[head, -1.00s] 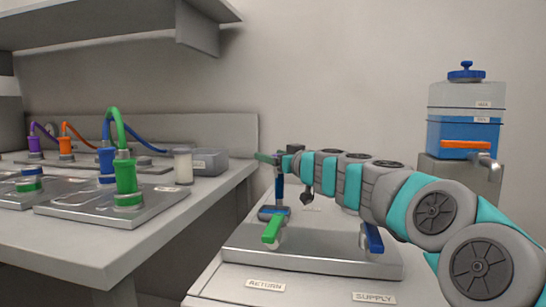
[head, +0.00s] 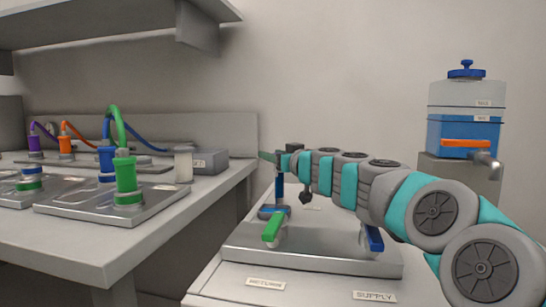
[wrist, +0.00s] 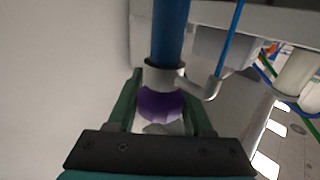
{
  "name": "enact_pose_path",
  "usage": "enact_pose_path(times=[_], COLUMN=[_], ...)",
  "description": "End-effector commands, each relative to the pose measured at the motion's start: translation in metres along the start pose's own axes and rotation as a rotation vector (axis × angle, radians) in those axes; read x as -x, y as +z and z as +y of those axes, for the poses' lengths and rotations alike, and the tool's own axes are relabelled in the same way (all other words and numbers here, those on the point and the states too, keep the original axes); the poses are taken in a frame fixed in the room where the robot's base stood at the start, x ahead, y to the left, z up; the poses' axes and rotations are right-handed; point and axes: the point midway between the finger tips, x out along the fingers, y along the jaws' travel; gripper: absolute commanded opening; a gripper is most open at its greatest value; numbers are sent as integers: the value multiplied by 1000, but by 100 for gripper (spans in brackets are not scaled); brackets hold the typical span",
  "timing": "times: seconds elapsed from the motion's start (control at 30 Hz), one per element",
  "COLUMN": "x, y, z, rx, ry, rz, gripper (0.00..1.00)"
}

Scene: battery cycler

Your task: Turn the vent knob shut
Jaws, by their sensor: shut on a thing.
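A purple knob (wrist: 160,104), which I take to be the vent knob, sits between the two green fingers of my gripper (wrist: 162,88) in the wrist view. My gripper is shut on it. A grey metal collar (wrist: 160,78) with a side spout and a blue column (wrist: 170,30) are in line with the knob. In the head view my gripper (head: 270,157) is at the top of the upright blue column (head: 280,188), and the purple knob cannot be made out there. How far the knob is turned cannot be read.
A metal plate (head: 310,262) below my arm carries a green lever (head: 272,228) and a blue lever (head: 373,238), near the RETURN and SUPPLY labels. A blue tank (head: 462,135) with an orange lever stands at right. A bench (head: 120,238) with cabled connectors is at left.

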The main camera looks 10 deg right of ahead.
Motion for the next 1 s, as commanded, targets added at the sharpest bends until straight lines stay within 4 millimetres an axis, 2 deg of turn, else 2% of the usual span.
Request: enact_pose_path(times=[0.27, 0.77, 1.0], x=[-1, 5, 8], y=[2, -8, -2], z=[1, 16, 19], rx=[3, 7, 0], ry=[155, 608, 830], rz=[-3, -3, -1], gripper=[0, 0, 0])
